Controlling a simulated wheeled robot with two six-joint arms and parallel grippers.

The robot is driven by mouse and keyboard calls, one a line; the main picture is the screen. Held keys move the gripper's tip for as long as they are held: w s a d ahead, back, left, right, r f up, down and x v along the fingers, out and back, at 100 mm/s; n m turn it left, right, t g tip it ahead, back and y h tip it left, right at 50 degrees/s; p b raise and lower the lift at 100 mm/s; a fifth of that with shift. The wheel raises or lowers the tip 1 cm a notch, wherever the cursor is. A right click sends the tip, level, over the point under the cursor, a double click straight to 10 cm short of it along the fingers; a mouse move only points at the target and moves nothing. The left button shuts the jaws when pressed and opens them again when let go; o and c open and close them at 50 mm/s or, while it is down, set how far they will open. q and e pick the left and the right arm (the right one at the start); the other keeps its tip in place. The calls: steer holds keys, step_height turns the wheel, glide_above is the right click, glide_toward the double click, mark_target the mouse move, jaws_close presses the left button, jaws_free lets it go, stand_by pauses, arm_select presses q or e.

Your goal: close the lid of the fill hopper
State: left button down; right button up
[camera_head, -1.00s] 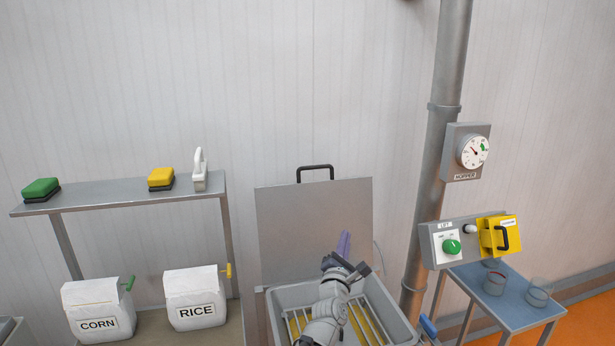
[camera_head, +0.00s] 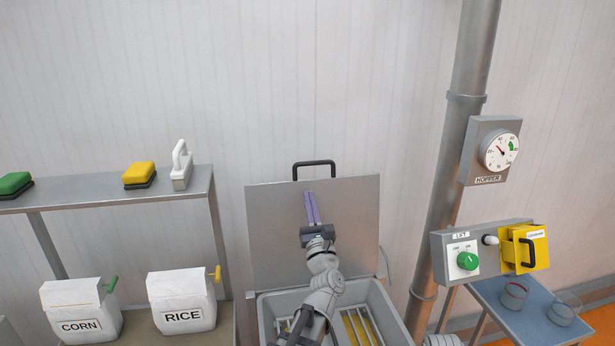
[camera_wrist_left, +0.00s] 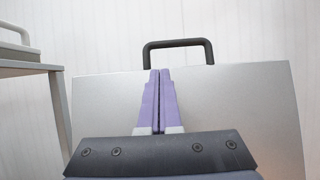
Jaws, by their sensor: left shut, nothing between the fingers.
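The fill hopper (camera_head: 264,312) is a grey bin with bars across its mouth, at the bottom middle of the head view. Its flat grey lid (camera_head: 272,225) stands open and upright at the back, with a black handle on its top edge (camera_head: 314,163). The lid fills much of the left wrist view (camera_wrist_left: 235,110), with the handle (camera_wrist_left: 178,44) above. My left gripper (camera_head: 309,194) is shut and empty, its purple fingers pointing up in front of the lid, below the handle. I cannot tell whether the fingertips touch the lid. My right gripper is not in view.
A grey shelf (camera_head: 90,190) at left holds sponges and a white-handled brush. CORN (camera_head: 80,310) and RICE (camera_head: 181,300) bags stand below. A pipe (camera_head: 462,130), a gauge (camera_head: 498,150), a lift control box (camera_head: 480,255) and a blue table (camera_head: 535,315) are at right.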

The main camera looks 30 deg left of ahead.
mark_target(305, 186)
arm_select(q)
steer(key=p+x, duration=0.3)
steer(key=x, duration=0.5)
steer(key=shift+w+r+p, duration=0.1)
steer(key=shift+r+p, duration=0.05)
steer(key=shift+p, duration=0.2)
steer(key=shift+p+x, duration=0.3)
steer(key=shift+x, duration=0.5)
